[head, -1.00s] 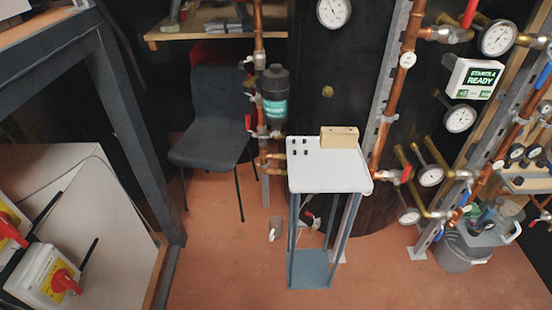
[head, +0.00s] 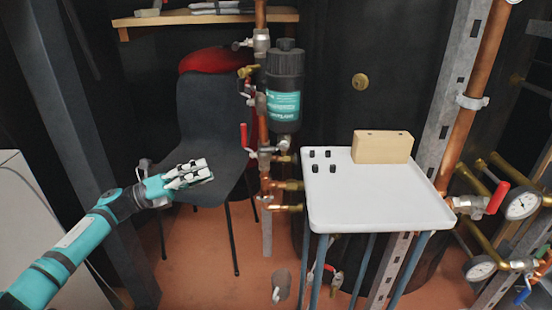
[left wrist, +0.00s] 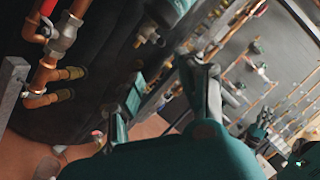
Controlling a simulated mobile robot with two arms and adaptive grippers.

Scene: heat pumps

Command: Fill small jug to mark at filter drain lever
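The filter (head: 285,95) is a dark upright canister with a teal label, on the copper pipework at the centre of the head view. A small brass outlet (head: 284,158) is just below it, and a red lever (head: 244,135) is on the pipe to its left. A small greyish vessel (head: 281,284), perhaps the small jug, is on the floor below the pipes; a translucent shape (left wrist: 47,168) in the left wrist view may be the same. My left gripper (head: 190,173) is open and empty, in front of the chair, left of the filter. My right gripper is not seen.
A white-topped stand (head: 375,195) with a wooden block (head: 382,147) and several black pegs is right of the filter. A dark chair (head: 215,125) is behind my left gripper. Pipes and gauges (head: 521,201) crowd the right. Some reddish floor (head: 195,255) is clear.

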